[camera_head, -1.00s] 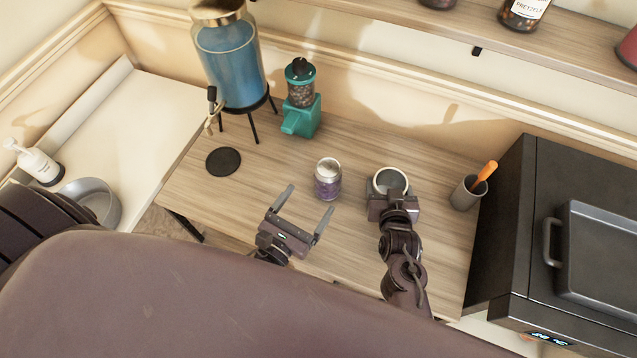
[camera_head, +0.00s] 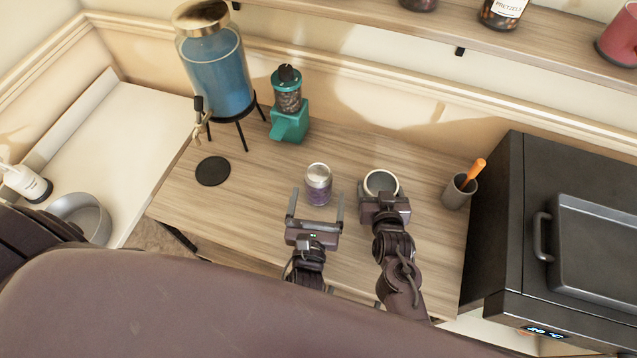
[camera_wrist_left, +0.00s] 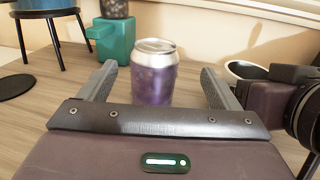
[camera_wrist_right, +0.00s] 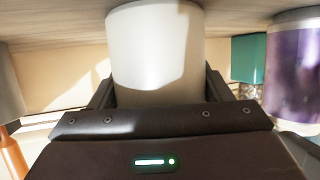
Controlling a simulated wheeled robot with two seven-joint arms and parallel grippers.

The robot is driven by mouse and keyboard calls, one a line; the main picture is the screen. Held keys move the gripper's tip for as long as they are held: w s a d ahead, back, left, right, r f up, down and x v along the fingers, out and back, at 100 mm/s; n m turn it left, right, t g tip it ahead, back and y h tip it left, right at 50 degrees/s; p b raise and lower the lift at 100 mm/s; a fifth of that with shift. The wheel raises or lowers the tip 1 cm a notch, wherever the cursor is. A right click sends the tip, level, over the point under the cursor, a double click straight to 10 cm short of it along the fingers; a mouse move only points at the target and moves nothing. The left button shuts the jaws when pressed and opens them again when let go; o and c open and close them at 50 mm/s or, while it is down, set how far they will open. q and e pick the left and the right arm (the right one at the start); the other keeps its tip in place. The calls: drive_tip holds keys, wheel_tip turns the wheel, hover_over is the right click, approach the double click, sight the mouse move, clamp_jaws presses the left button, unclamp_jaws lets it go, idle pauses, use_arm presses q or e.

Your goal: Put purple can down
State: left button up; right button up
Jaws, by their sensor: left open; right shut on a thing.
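The purple can (camera_head: 319,190), with a silver top, stands upright on the wooden desk (camera_head: 260,195). My left gripper (camera_head: 316,197) is open, its fingers pointing at the can from the near side. In the left wrist view the can (camera_wrist_left: 154,75) lies centred between the spread fingers (camera_wrist_left: 155,80), with no clear contact; its lower edge is close to or behind the gripper body. My right gripper (camera_head: 381,190) is shut on a white cup (camera_head: 368,183) to the right of the can. The right wrist view shows the cup (camera_wrist_right: 155,45) between its fingers and the can (camera_wrist_right: 293,70) beside it.
A teal dispenser (camera_head: 289,120) and a blue drink dispenser on legs (camera_head: 217,80) stand behind. A black round coaster (camera_head: 213,171) lies left. A grey cup (camera_head: 458,192) with an orange-handled item and a black appliance (camera_head: 500,220) stand right. Desk is clear between coaster and can.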

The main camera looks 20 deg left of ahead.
sight(317, 188)
use_arm(q)
drive_tip(key=shift+w+a+f, duration=0.1)
drive_tip(key=shift+w+a, duration=0.2)
drive_tip(key=shift+w, duration=0.55)
drive_tip(key=shift+w+a+f, duration=0.1)
drive_tip(key=shift+w+a, duration=0.15)
drive_tip(key=shift+w, duration=0.6)
drive_tip(key=shift+w+a, duration=0.3)
drive_tip(key=shift+w, duration=0.55)
drive_tip(key=shift+r, duration=0.1)
drive_tip(key=c, duration=1.4)
wheel_tip(317, 188, up, 10)
